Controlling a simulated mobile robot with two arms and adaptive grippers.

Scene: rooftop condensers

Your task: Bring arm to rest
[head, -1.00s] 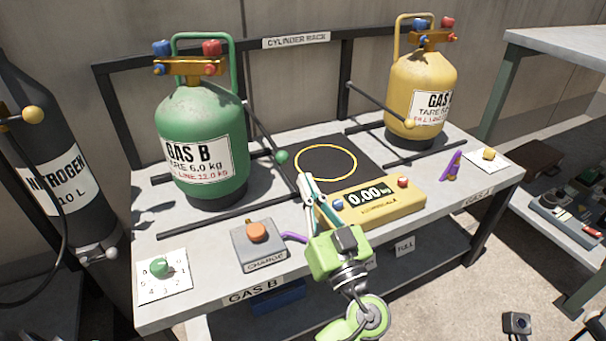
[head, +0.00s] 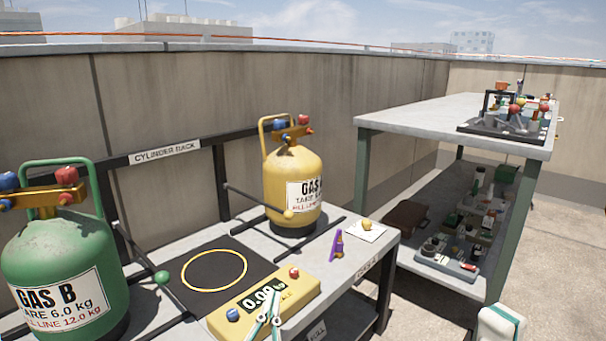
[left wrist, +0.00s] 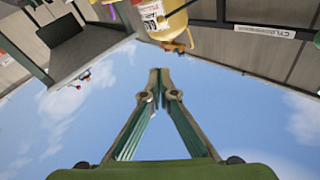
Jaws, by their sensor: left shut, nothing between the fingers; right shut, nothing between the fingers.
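My left gripper (head: 270,312) is at the bottom of the head view, its white and teal fingers closed together and empty. It overlaps the front of the yellow scale unit (head: 300,291) in the picture; I cannot tell whether it touches. In the left wrist view its fingertips (left wrist: 160,78) meet against open sky. Part of my right gripper (head: 499,323), white with a teal strip, shows at the bottom right edge, with nothing seen in it.
The green GAS B cylinder (head: 60,262) stands at the left, the yellow cylinder (head: 291,177) at the back of the bench. A black pad (head: 190,272) with a yellow ring lies between them. A purple clip-like item (head: 337,246) stands near the bench's right end. A two-level table (head: 415,112) is behind.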

